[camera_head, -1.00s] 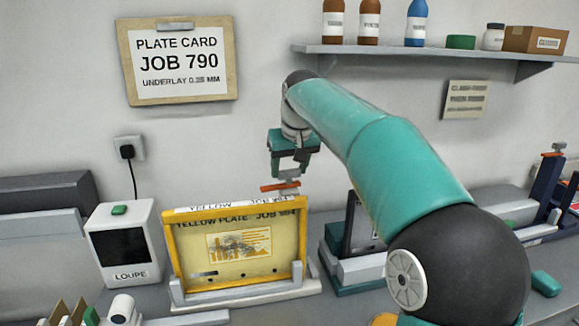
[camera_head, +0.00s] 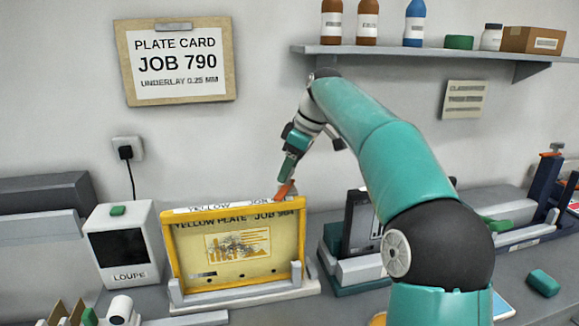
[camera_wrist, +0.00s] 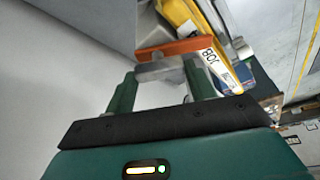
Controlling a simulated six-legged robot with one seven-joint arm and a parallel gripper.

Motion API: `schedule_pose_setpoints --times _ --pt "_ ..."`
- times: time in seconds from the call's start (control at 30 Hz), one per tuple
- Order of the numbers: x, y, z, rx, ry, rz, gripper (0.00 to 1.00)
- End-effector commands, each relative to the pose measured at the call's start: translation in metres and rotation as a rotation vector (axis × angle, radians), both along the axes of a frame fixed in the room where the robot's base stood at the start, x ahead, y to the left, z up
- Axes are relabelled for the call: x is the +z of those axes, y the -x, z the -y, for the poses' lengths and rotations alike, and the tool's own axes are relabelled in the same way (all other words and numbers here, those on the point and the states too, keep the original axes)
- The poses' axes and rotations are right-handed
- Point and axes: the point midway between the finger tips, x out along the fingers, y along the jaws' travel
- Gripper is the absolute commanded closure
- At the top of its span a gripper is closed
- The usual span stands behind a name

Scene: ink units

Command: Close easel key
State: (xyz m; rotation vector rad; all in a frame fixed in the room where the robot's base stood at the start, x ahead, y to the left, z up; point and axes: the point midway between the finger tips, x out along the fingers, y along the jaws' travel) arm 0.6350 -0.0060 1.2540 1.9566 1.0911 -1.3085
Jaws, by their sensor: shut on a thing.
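The easel with the yellow frame (camera_head: 238,284) stands on the bench, holding a plate (camera_head: 240,245) marked "YELLOW PLATE". The orange key (camera_head: 285,189) is at the frame's top right corner and points steeply, partly hidden by the gripper. My gripper (camera_head: 289,176) is above that corner, tilted, with its fingers on the key. In the wrist view, my fingers (camera_wrist: 160,88) are shut on the grey stem below the orange key bar (camera_wrist: 175,50).
A loupe box (camera_head: 122,245) stands left of the easel. A dark unit with a plate (camera_head: 361,225) stands to the right. A plate card (camera_head: 180,60) hangs on the wall.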

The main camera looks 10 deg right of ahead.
Motion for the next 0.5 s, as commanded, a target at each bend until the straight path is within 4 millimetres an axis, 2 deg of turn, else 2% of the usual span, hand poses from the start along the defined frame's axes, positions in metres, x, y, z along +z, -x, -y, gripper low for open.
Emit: schedule_pose_setpoints --times 0.5 --pt "0.0007 -0.0022 0.0013 0.430 0.000 0.002 0.86"
